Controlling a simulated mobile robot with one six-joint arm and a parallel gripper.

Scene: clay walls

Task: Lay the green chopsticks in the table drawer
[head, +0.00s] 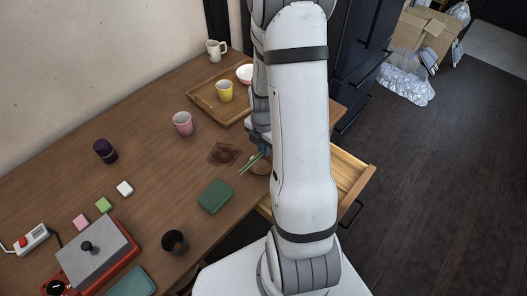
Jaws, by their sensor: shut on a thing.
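The green chopsticks (250,164) show as thin green sticks near the table's right edge, tilted, with their far end at my gripper (264,150). My gripper is mostly hidden behind my arm and is shut on the chopsticks. The table drawer (352,176) is pulled out at the table's right side. Its light wooden inside shows to the right of my arm, and a dark handle is on its front. My arm hides the middle of the drawer.
A green box (214,197) and a dark brown stain or cloth (223,153) lie near the chopsticks. A wooden tray (202,98) with a yellow cup (224,91) is behind. A pink cup (182,123) and a black cup (174,242) stand on the table.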

